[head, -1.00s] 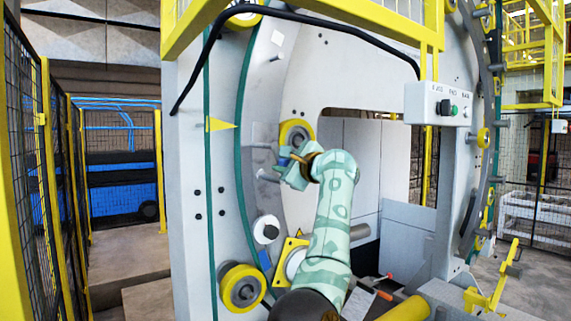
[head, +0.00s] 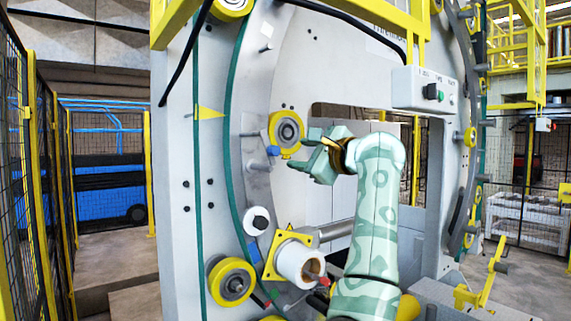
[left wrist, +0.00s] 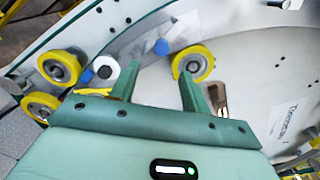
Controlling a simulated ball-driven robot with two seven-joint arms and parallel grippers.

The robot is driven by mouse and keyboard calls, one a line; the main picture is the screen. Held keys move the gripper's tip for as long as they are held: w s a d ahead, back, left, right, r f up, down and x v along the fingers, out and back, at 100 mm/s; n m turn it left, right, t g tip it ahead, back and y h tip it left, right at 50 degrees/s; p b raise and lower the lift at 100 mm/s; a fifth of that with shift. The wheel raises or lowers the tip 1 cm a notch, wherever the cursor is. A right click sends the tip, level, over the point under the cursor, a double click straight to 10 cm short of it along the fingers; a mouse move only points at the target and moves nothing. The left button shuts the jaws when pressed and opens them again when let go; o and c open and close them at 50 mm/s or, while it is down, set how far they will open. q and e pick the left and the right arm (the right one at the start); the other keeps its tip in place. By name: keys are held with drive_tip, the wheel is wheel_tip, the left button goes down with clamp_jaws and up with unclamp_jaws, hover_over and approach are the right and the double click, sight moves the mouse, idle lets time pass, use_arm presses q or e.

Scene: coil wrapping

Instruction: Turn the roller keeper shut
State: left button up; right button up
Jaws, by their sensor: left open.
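My left gripper (head: 304,150) is open and empty in front of the ring face, just right of a yellow-rimmed roller (head: 286,131). In the left wrist view its two green fingers (left wrist: 158,72) stand apart, and the yellow roller (left wrist: 193,62) shows beyond the right fingertip. A small blue piece (head: 272,150) sits at the roller's lower left edge; it may be the roller keeper, but I cannot tell this or whether it is turned shut. A blue-ended peg (left wrist: 161,47) shows between the fingers in the wrist view. My right gripper is not in view.
Below are a small white roller (head: 257,221), a white roll (head: 299,264) on a yellow plate, and a larger yellow roller (head: 232,282). Metal pegs stick out of the ring face. A control box (head: 424,89) hangs at upper right. Mesh fencing (head: 38,170) stands at left.

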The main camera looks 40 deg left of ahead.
use_arm(q)
drive_tip(key=v, duration=0.4)
drive_tip(key=shift+b, duration=0.35)
drive_tip(key=shift+a, duration=0.1)
